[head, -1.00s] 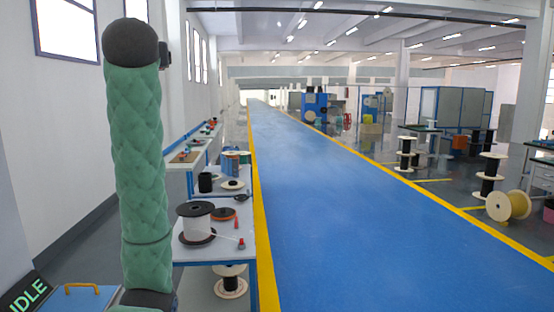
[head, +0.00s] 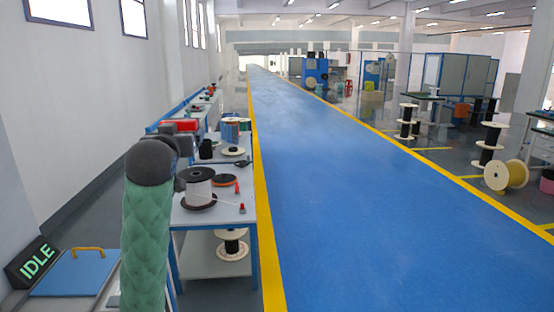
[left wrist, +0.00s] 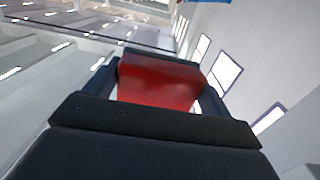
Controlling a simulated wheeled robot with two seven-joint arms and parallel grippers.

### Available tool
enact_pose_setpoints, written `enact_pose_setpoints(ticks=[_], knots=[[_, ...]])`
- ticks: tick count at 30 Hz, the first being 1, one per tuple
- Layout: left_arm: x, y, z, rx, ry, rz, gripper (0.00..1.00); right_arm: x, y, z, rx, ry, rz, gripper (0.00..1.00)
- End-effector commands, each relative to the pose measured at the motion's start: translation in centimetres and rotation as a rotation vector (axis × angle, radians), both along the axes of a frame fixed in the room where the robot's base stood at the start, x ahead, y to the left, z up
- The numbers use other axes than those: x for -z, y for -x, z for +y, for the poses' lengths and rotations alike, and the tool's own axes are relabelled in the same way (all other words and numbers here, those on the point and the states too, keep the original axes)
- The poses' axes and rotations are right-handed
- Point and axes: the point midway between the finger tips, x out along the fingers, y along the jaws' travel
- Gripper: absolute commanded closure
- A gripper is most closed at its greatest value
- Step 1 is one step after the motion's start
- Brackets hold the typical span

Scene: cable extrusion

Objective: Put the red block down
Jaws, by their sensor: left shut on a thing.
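The red block (left wrist: 158,82) sits between the two dark fingers of my left gripper (left wrist: 160,85) in the left wrist view. The gripper is shut on it. In the head view the red block (head: 180,126) shows just beyond the dark wrist of my left arm, in front of the workbench in the picture. My left gripper (head: 183,128) is mostly hidden behind my wrist there. I cannot tell how high the block is above the bench. My right gripper is in neither view.
The blue aisle (head: 350,200) is clear.

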Motion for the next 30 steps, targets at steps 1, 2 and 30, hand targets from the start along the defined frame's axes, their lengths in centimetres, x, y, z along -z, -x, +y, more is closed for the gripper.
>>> enact_pose_setpoints(ticks=[1,2,30], knots=[[1.6,0.1,-0.2,0.007,-0.001,0.005,0.54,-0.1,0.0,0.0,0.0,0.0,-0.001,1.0],[2.3,0.2,-0.3,0.011,0.0,0.004,0.54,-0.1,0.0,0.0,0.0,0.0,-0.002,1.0],[26.1,4.7,-2.6,0.061,0.001,0.006,0.54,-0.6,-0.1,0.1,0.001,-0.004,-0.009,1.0]])
